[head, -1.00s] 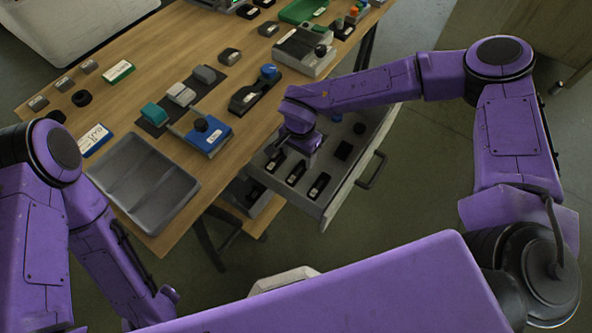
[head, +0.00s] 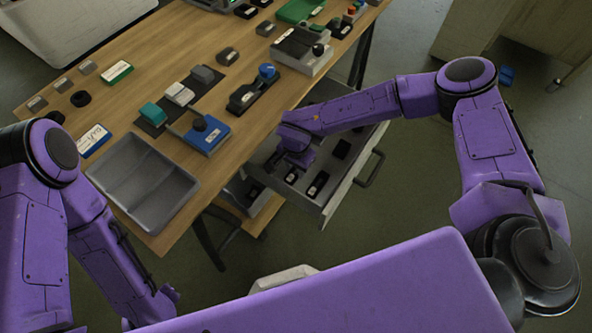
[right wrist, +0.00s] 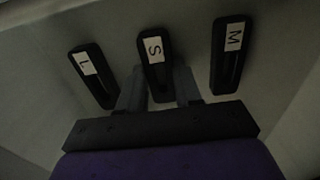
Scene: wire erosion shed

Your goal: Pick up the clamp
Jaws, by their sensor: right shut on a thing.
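A small black clamp with a white label reading S (right wrist: 154,50) sits in the open drawer (head: 285,198), between two similar black clamps labelled L (right wrist: 90,70) and M (right wrist: 232,50) in the right wrist view. My right gripper (right wrist: 158,88) reaches down into the drawer and is shut on the S clamp, one finger on each side. In the head view my right gripper (head: 295,160) hides part of the drawer's left side. My left arm shows at the left, but its gripper is not in view.
More black pieces lie in the drawer, one of them (head: 318,184) near its front. The wooden table (head: 150,105) above holds a grey tray (head: 135,185), a blue block (head: 207,133) and a black holder with a blue knob (head: 252,90).

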